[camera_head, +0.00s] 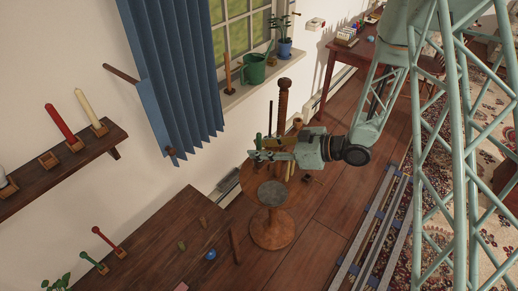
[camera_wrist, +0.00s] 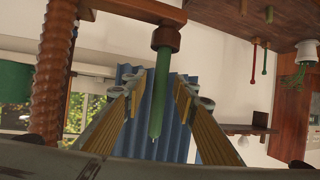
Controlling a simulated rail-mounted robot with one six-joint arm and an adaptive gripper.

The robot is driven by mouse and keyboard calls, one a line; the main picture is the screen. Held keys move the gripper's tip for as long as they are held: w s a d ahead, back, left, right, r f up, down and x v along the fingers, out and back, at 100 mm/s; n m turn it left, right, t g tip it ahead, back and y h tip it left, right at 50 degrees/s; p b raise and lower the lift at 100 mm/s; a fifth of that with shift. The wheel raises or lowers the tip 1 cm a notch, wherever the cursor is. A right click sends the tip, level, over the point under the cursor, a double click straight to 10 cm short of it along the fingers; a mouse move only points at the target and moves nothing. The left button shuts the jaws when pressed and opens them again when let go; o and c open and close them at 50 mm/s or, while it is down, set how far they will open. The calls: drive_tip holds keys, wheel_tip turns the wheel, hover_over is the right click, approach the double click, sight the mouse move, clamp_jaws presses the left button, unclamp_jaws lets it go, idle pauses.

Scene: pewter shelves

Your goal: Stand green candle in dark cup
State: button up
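The wrist picture appears upside down. In it, the green candle (camera_wrist: 157,100) runs between my gripper's fingers (camera_wrist: 157,85), its wick end towards the bottom of the picture. The fingers are apart, with a visible gap on each side of the candle. In the head view, my gripper (camera_head: 262,153) is beside a brown twisted post (camera_head: 282,100). The cup cannot be told there.
The twisted post (camera_wrist: 55,75) is close on the left in the wrist view. A round stool (camera_head: 272,193) stands below my gripper. A wall shelf (camera_head: 75,160) holds more candles.

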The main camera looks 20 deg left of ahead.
drive_tip(key=shift+d+r, duration=0.1)
drive_tip(key=shift+d, duration=0.05)
drive_tip(key=v, duration=1.1)
drive_tip(key=shift+d, duration=0.25)
drive_tip(key=shift+r, duration=0.1)
idle(0.6)
